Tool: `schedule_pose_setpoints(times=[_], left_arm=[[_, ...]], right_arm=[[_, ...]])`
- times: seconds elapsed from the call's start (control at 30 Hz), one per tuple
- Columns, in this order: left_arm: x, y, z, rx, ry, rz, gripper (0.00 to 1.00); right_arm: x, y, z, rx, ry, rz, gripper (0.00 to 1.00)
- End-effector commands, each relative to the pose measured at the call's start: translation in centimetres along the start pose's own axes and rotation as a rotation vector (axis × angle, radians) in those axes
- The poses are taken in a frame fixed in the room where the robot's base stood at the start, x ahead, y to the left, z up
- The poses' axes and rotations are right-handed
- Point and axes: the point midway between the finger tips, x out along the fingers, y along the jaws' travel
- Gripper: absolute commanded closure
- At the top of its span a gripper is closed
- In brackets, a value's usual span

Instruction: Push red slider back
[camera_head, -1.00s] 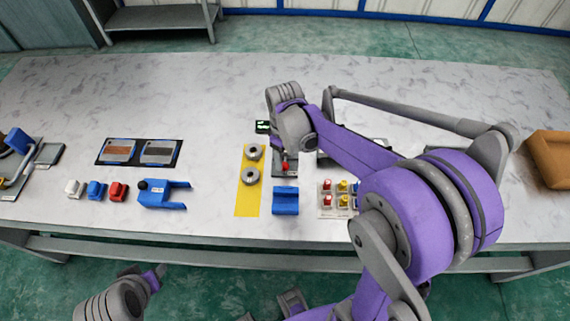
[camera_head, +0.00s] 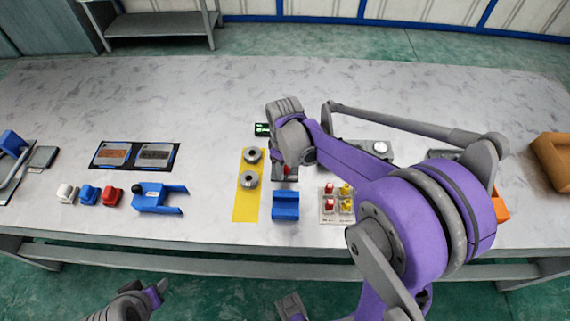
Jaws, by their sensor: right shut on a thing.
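The red slider (camera_head: 287,169) shows as a small red spot on a dark grey plate (camera_head: 289,179), just behind the blue block. My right gripper (camera_head: 292,163) points down over this plate, with its wrist hiding most of the plate and the slider. Its fingers are largely hidden; it appears shut at the slider. My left gripper (camera_head: 155,289) is low at the front left, below the table edge and away from the slider; its fingers are too small to judge.
A yellow mat (camera_head: 247,207) with two grey rings lies left of the plate. A blue block (camera_head: 285,206) stands in front, and a tray of red and yellow parts (camera_head: 337,219) sits to the right. A green-lit display (camera_head: 262,129) is behind. The table's back is clear.

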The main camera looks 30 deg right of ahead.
Motion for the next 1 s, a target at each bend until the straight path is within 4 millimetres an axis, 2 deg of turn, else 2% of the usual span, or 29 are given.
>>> schedule_pose_setpoints(times=[1.0], left_arm=[[0.04,0.0,0.03,0.0,0.0,0.0,0.5]], right_arm=[[-0.01,0.63,-0.32,0.001,-0.001,0.001,0.99]])
